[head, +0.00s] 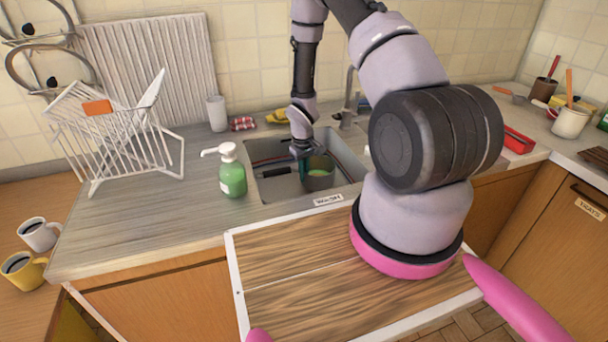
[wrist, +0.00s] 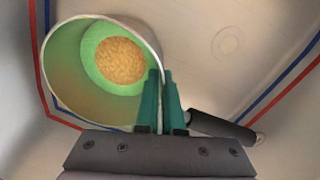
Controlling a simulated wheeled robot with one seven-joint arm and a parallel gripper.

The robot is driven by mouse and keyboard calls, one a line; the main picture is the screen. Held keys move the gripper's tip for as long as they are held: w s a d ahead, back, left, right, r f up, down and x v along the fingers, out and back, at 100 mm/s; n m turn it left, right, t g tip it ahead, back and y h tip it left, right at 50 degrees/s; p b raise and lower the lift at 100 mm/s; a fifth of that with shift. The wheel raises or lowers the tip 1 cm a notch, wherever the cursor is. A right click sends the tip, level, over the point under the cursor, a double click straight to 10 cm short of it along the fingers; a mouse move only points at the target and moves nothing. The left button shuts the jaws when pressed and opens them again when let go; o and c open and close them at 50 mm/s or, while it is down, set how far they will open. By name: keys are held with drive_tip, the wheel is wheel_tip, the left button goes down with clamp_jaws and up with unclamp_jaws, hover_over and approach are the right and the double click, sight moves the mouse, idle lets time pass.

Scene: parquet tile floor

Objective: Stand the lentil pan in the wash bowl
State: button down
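The lentil pan (head: 319,180) is a grey pan with a green inside, within the sink basin labelled WASH, the wash bowl (head: 350,165). The wrist view shows orange-brown lentils in the pan (wrist: 75,102) and its black handle (wrist: 222,128) pointing right. My gripper (head: 303,152) reaches down into the basin at the pan's rim. In the wrist view its teal fingers (wrist: 161,90) are closed on the pan wall, one on each side. The pan looks roughly upright; I cannot tell whether its base touches the basin floor.
Red and blue lines run around the basin wall. A green soap bottle (head: 232,172) stands just left of the basin, and a white dish rack (head: 115,135) farther left.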

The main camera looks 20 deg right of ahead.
drive_tip(key=shift+f, duration=0.35)
drive_tip(key=c, duration=1)
unclamp_jaws()
drive_tip(key=shift+o, duration=0.2)
drive_tip(key=shift+r, duration=1.5)
drive_tip(key=shift+r, duration=2.05)
